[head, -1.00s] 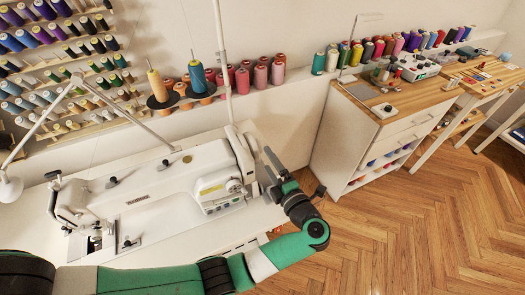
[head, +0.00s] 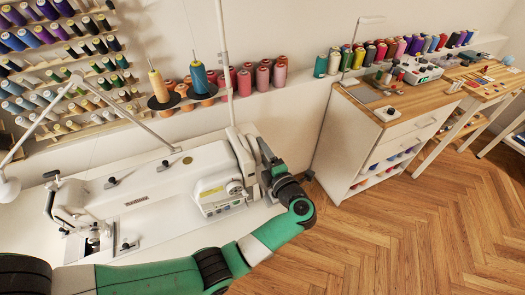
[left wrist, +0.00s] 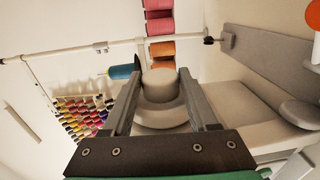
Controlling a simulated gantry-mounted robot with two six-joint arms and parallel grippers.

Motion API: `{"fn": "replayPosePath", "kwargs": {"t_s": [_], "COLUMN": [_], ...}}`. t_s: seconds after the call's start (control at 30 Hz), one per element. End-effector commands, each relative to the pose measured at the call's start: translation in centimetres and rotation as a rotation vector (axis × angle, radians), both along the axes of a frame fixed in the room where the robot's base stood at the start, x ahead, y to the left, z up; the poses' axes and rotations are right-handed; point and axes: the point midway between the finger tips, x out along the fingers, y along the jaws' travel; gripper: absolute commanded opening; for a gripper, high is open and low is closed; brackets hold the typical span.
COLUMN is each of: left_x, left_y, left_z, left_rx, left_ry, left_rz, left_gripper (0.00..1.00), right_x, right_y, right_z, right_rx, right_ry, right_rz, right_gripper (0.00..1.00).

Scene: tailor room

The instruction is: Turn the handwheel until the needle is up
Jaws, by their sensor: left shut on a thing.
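The white sewing machine (head: 150,195) stands on its table at the left in the head view. Its needle area (head: 94,238) is at the left end, too small to tell the needle's height. My left gripper (head: 262,158) is at the machine's right end. In the left wrist view the gripper (left wrist: 160,78) has its two fingers on either side of the pale round handwheel (left wrist: 160,90), shut on its knob-like middle. The wider rim shows below the knob, between the fingers. In the head view the gripper largely hides the handwheel. My right gripper is not in view.
Thread cones (head: 262,78) line the ledge behind the machine, and two stand on a thread stand (head: 160,104). A thin white pole (head: 222,60) rises behind the machine's right end. A white cabinet (head: 365,140) stands to the right. Open wood floor (head: 400,235) lies before it.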

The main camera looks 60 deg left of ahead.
Motion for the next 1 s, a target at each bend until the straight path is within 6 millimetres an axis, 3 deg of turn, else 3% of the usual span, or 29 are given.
{"fn": "replayPosePath", "kwargs": {"t_s": [0.03,0.13,0.27,0.5,0.7,1.0], "left_x": [0.0,0.0,0.0,0.0,0.0,0.0], "left_y": [0.0,0.0,0.0,0.1,0.2,0.2], "left_z": [0.0,0.0,-0.4,-1.9,-1.7,-0.9], "left_rx": [0.0,0.001,0.025,0.259,0.434,0.495], "left_ry": [0.0,0.0,-0.002,-0.029,-0.051,-0.058], "left_rz": [0.0,0.0,0.002,0.003,0.003,0.0], "left_gripper": [0.19,0.04,0.04,0.03,0.03,0.03], "right_x": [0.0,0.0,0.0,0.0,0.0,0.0], "right_y": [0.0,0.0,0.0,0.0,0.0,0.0], "right_z": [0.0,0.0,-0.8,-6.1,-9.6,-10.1], "right_rx": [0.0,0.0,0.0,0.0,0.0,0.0], "right_ry": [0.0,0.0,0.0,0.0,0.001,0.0], "right_rz": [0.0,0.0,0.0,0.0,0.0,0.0], "right_gripper": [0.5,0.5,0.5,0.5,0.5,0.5]}}
